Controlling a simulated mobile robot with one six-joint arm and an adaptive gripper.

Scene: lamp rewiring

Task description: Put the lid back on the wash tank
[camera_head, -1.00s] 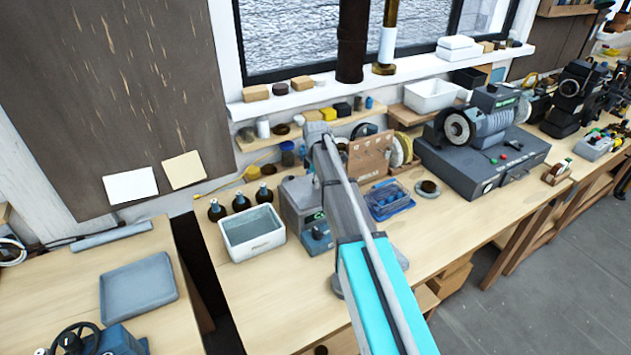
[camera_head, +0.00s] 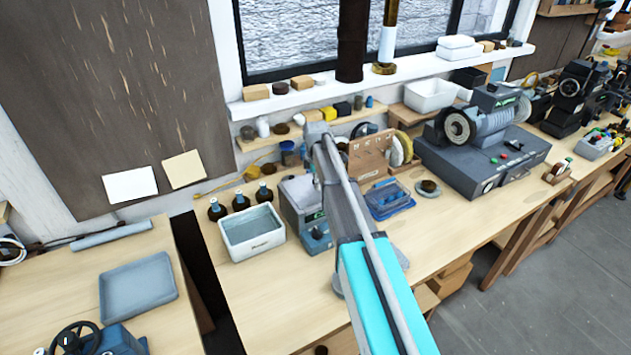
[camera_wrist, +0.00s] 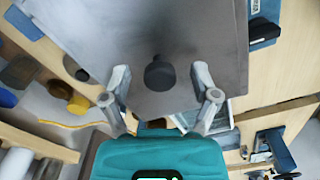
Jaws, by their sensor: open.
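The wash tank (camera_head: 297,213) is a grey box with a blue front part on the bench, left of my arm. My arm covers its right side. In the wrist view, a flat grey lid (camera_wrist: 105,35) with a dark round knob (camera_wrist: 160,74) fills the upper middle. My gripper (camera_wrist: 160,76) is open, one finger to each side of the knob, with a visible gap on both sides. My gripper is hard to make out in the head view. I cannot tell from these views how squarely the lid sits on the tank.
A white basin (camera_head: 252,232) stands left of the tank, with dark bottles (camera_head: 240,200) behind it. A blue clear-lidded box (camera_head: 388,199) and a pegged wooden board (camera_head: 370,155) are to the right. A grinder (camera_head: 480,130) is farther right. The bench front is fairly clear.

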